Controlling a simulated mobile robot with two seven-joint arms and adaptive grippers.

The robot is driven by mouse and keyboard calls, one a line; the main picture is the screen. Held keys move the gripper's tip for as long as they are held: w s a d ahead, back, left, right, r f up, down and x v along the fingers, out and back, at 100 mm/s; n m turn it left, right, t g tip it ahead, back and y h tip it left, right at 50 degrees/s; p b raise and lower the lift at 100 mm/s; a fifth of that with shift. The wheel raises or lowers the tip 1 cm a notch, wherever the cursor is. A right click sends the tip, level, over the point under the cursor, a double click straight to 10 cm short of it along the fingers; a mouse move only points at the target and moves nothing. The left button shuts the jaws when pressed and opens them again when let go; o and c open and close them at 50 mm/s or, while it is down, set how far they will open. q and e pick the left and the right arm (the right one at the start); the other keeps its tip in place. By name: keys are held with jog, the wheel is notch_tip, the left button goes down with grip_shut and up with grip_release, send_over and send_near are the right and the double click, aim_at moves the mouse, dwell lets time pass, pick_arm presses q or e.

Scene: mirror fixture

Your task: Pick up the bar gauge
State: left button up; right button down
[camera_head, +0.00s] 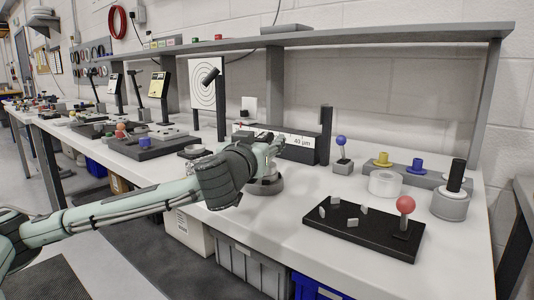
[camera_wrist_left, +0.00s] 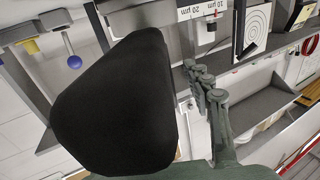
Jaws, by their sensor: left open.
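A long dark bar-shaped unit (camera_head: 311,155) with a white scale strip marked "40 µm" stands on the bench below the shelf. I take it for the bar gauge, but cannot be sure. A large black shape blocks much of the left wrist view. My right gripper is not in view.
A round grey base (camera_head: 264,186) sits below my left gripper. To the right are a blue-ball stick (camera_head: 341,141), a white ring (camera_head: 384,183), a black plate (camera_head: 350,229) with a red-ball stick (camera_head: 405,205), and a grey cylinder (camera_head: 450,205). A shelf (camera_head: 380,38) overhangs the bench.

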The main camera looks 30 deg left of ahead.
pick_arm(q)
jog(key=shift+r, duration=0.1)
jog(key=shift+c, duration=0.7)
grip_shut()
jog(key=shift+r, duration=0.1)
